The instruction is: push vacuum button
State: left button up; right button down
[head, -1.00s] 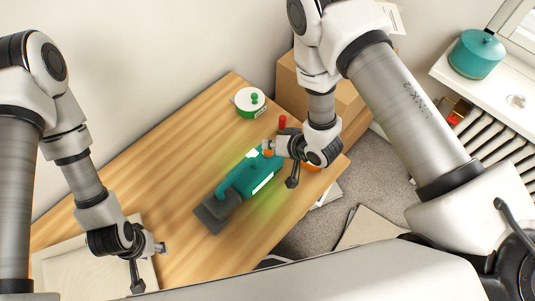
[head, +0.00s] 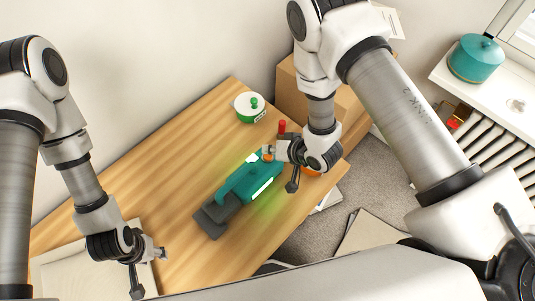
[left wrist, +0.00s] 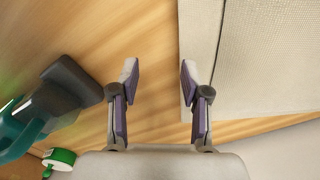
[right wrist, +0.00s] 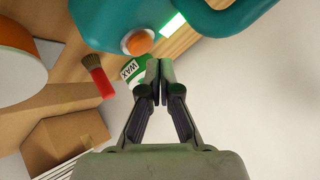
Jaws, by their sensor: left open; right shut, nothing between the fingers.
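A teal handheld vacuum (head: 250,180) with a dark grey nozzle (head: 213,218) lies on the wooden table, with a bright green-white glow along its sides. Its round orange button (right wrist: 138,42) shows at its end in the right wrist view. My right gripper (head: 268,151) is at that end of the vacuum. In the right wrist view its shut, empty fingertips (right wrist: 153,64) are just below and right of the button; I cannot tell whether they touch the vacuum. My left gripper (head: 162,254) is open and empty at the table's lower left, also seen in the left wrist view (left wrist: 157,78).
A green and white wax tin (head: 250,108) stands behind the vacuum. A red-handled brush (right wrist: 101,82) and an orange bowl (right wrist: 15,62) are near its button end. Cardboard boxes (head: 292,88) stand beyond. A pale flat panel (head: 60,268) lies under my left gripper. The table's middle left is clear.

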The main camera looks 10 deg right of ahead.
aim_at(270, 157)
dwell(0.3)
pick_arm(q)
jog(key=shift+f, duration=0.2)
pick_arm(e)
jog(key=shift+f, duration=0.45)
pick_arm(q)
jog(key=shift+f+b, duration=0.3)
jog(key=shift+b, duration=0.2)
pick_arm(e)
jog(key=shift+f, duration=0.45)
pick_arm(q)
jog(key=shift+r+p, duration=0.8)
jog(key=shift+r, duration=0.05)
pick_arm(e)
jog(key=shift+r, duration=0.9)
pick_arm(q)
jog(key=shift+r, duration=0.1)
pick_arm(e)
jog(key=shift+r, duration=0.15)
pick_arm(q)
notch_tip(270, 157, up, 5)
jog(key=p, duration=0.5)
pick_arm(e)
notch_tip(270, 157, up, 6)
jog(key=shift+f, duration=0.1)
jog(key=shift+f, duration=0.1)
